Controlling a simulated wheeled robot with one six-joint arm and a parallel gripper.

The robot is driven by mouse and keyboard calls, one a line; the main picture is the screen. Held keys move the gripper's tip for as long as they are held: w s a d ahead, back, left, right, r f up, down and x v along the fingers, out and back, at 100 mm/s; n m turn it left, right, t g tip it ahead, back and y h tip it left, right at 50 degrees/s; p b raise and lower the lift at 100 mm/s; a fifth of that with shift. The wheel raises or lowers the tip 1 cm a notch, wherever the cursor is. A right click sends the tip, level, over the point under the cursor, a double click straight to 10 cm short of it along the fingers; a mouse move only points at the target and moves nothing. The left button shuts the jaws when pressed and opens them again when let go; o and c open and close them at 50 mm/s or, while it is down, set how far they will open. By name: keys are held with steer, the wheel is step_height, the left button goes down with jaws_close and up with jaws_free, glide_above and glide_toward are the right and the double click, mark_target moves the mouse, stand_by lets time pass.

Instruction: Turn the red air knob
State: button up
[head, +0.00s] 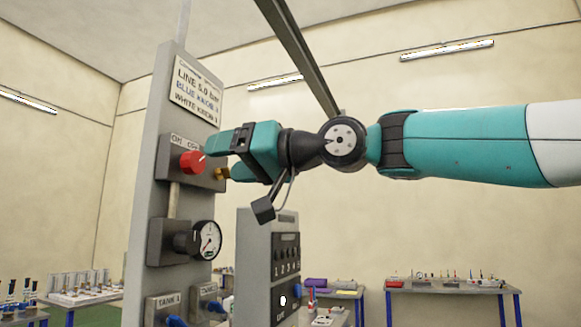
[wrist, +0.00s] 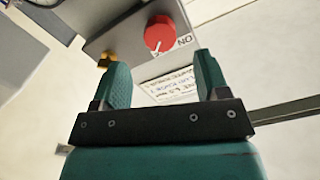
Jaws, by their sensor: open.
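The red air knob (head: 192,162) is on a grey box on the upright panel, just left of my gripper (head: 215,160) in the head view. In the wrist view the red knob (wrist: 159,35) has a white pointer line and sits beyond the fingertips, between them in the picture. An "ON" label (wrist: 184,40) is beside it. My gripper (wrist: 160,72) is open, with teal fingers apart and nothing between them. The fingers look clear of the knob, though the exact gap is hard to judge.
A brass fitting (head: 222,174) sticks out of the box's right side, close to my gripper. A round gauge (head: 207,240) and blue-handled valves (head: 176,321) are below. A sign (head: 199,88) is above. A grey cabinet (head: 256,260) stands behind, and tables (head: 445,290) line the wall.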

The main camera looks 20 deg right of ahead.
steer(key=b+v, duration=0.2)
steer(key=v, duration=0.8)
steer(key=shift+s+d, duration=0.2)
steer(key=shift+s, duration=0.05)
step_height(320, 180, down, 26)
steer(key=s+a+m+g+h, duration=0.1)
steer(key=s+a+g+h, duration=0.15)
steer(key=g+h, duration=0.3)
steer(key=s+d+f+g+h, duration=0.2)
steer(key=s+f, duration=0.5)
steer(key=f, duration=0.2)
steer(key=s+d+f+n+g+h, duration=0.1)
steer(key=s+d+f+g+h, duration=0.1)
steer(key=s+f, duration=0.6)
steer(key=shift+f+n+g, duration=0.3)
steer(key=shift+f+g, duration=0.25)
steer(key=shift+g, duration=0.2)
steer(key=shift+h, duration=0.25)
stand_by(0.8)
